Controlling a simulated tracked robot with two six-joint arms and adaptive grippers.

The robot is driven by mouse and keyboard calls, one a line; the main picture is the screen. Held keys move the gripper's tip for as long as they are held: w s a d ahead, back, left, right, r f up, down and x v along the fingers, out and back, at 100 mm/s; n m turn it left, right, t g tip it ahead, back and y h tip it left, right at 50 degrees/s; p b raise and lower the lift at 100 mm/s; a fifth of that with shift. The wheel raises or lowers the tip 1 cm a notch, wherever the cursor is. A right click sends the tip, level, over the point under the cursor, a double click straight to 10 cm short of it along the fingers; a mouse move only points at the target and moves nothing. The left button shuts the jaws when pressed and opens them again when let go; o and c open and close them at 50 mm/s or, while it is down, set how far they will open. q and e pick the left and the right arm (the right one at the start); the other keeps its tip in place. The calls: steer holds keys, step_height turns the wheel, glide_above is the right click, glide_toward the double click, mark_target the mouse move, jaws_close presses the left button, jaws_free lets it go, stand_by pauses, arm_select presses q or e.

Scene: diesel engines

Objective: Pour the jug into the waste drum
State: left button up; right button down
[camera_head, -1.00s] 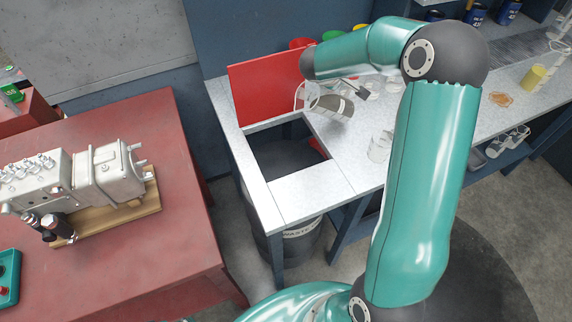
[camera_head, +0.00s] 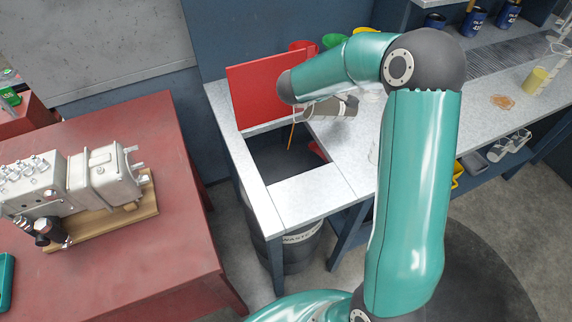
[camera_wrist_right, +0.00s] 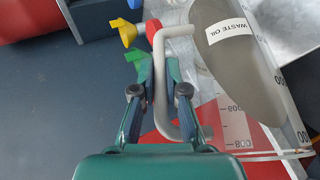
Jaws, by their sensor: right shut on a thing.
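The clear jug (camera_head: 337,108), with a measuring scale and dark contents, is tipped on its side above the bench opening. A thin amber stream (camera_head: 291,137) falls from its left end into the opening. The waste drum (camera_head: 290,248) stands below the opening, under the bench; its inside is dark. In the right wrist view my right gripper (camera_wrist_right: 159,72) is shut on the jug's pale handle (camera_wrist_right: 160,100); the jug (camera_wrist_right: 240,60) shows a "WASTE OIL" label. In the head view my right arm hides this gripper. My left gripper is not in view.
A red lid (camera_head: 262,92) stands upright behind the opening. Red and green funnels (camera_head: 332,41) are at the back. A yellow cup (camera_head: 535,80) and an orange spill (camera_head: 502,102) are on the bench at right. A red table (camera_head: 120,255) with an engine part (camera_head: 75,185) is at left.

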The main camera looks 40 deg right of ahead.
steer(key=shift+w+a+f+h+b, duration=0.2)
steer(key=shift+a+f+h+b, duration=0.35)
steer(key=shift+h, duration=0.35)
steer(key=shift+w+a+f+n+h+b, duration=0.1)
steer(key=shift+a+f+n+h+b, duration=0.15)
steer(key=shift+a+b, duration=0.4)
steer(key=shift+w+a+f+n+h+b, duration=0.15)
steer(key=shift+a+f+b, duration=0.1)
steer(key=shift+b, duration=0.7)
steer(key=shift+w+a+f+h+b, duration=0.1)
steer(key=shift+a+f+h+b, duration=0.25)
steer(key=shift+a+b, duration=0.7)
steer(key=shift+w+a+f+n+h+b, duration=0.2)
steer(key=shift+a+f+h+b, duration=0.25)
steer(key=shift+b, duration=1.05)
steer(key=shift+w+a+f+n+h+b, duration=0.1)
steer(key=shift+a+f+n+h+b, duration=0.3)
steer(key=shift+b, duration=1.1)
steer(key=shift+f+b, duration=0.15)
steer(key=shift+b, duration=0.35)
